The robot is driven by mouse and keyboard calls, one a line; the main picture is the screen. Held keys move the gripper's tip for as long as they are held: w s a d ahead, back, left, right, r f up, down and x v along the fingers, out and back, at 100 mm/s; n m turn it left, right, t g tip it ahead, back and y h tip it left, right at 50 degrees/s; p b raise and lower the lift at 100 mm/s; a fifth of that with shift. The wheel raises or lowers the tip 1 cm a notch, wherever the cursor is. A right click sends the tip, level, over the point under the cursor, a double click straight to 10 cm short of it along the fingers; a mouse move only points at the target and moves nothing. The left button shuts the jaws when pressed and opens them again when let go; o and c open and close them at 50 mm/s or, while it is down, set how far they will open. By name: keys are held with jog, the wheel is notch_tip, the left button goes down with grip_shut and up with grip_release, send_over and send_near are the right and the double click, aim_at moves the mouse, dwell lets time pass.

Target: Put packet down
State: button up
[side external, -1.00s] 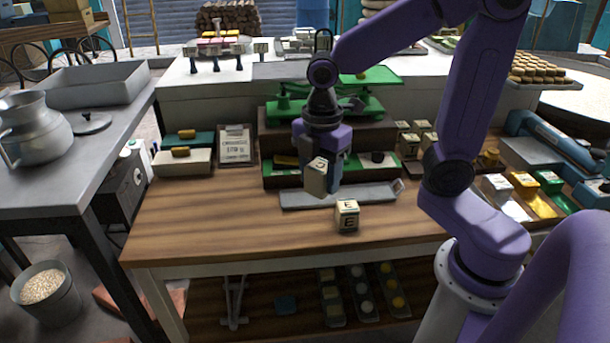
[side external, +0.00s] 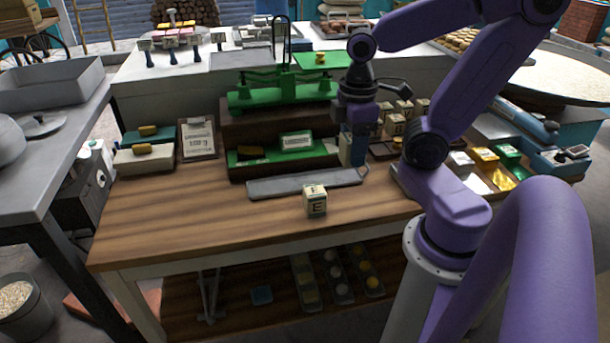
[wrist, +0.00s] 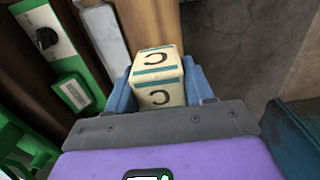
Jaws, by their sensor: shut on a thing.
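My gripper (side external: 352,152) is over the back right of the wooden bench (side external: 160,215), by the right end of the green tray. It is shut on a cream packet (wrist: 160,90) with teal bands and a dark letter C, held between the blue fingers in the wrist view. In the side view this packet is hidden by the gripper. I cannot tell whether it touches anything below. Another cream packet (side external: 315,201), marked E, stands on the bench in front of the grey metal strip, apart from the gripper.
The grey strip (side external: 300,184) lies before the green tray (side external: 270,160) and green scale (side external: 280,92). Several lettered packets (side external: 397,124) stand in a rack right of my gripper. The bench's front left is clear.

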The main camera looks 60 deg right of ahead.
jog(key=w+f, duration=0.3)
jog(key=w, duration=0.1)
jog(key=w+d+f, duration=0.1)
jog(key=w+f, duration=0.2)
jog(key=w, duration=0.1)
jog(key=w+d+f, duration=0.1)
jog(key=w+f, duration=0.2)
jog(key=w, duration=0.1)
jog(key=shift+w+d, duration=0.1)
jog(key=shift+d, duration=0.15)
jog(key=shift+w+f, duration=0.15)
jog(key=shift+f, duration=0.05)
jog(key=shift+w+f, duration=0.1)
jog(key=shift+f, duration=1.45)
jog(key=shift+f, duration=0.1)
jog(key=o, duration=1.2)
jog(key=shift+c, duration=0.2)
